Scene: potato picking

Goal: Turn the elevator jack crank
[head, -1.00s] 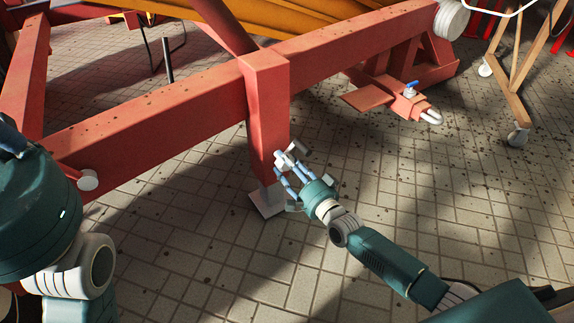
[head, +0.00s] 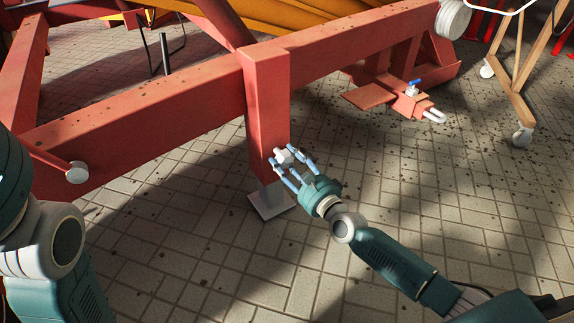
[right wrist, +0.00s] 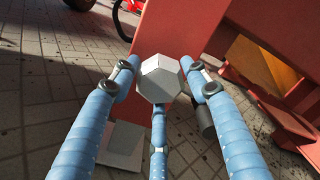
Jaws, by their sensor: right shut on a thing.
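The elevator jack is a red upright post (head: 266,112) on a red beam, with a pale grey square foot plate (head: 272,207) under it. A light grey, faceted crank end (head: 283,156) sits at the post's lower right side. My right gripper (head: 288,165) is shut around it. In the right wrist view the crank end (right wrist: 160,79) lies between the blue fingers, in front of the red post. The fingers hide the rest of the crank in the head view. My left arm shows at the left edge, but its gripper is out of view.
The long red beam (head: 130,118) runs across behind the post. A red bracket with a blue-handled valve (head: 413,88) stands at the right, near a wooden frame on casters (head: 514,85). The tiled floor (head: 200,245) in front is open.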

